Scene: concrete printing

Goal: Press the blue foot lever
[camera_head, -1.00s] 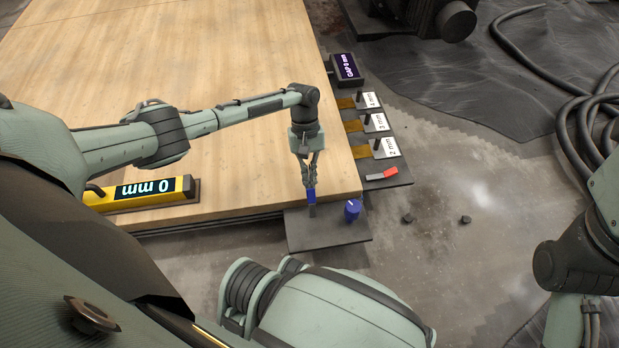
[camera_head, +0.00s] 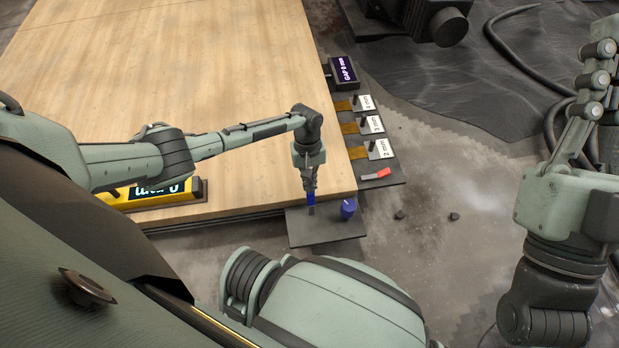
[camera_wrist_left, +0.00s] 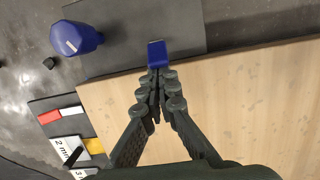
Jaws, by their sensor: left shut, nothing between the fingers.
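The blue foot lever (camera_head: 311,198) stands on a dark plate (camera_head: 325,233) at the front right corner of the wooden board. It also shows in the left wrist view (camera_wrist_left: 157,52), just beyond my fingertips. My left gripper (camera_head: 310,188) is shut and empty, pointing down at the lever. Its fingertips (camera_wrist_left: 157,85) overlap the lever's near end in the picture; I cannot tell whether they touch it. My right arm is at the right edge of the head view, and its fingers are not clearly seen.
A blue knob (camera_head: 348,208) stands on the same plate, right of the lever. A red-tipped switch (camera_head: 376,174) and several white thickness tags (camera_head: 380,149) line the board's right edge. A yellow level display (camera_head: 160,193) lies on the board. Black hoses (camera_head: 520,60) lie at the back right.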

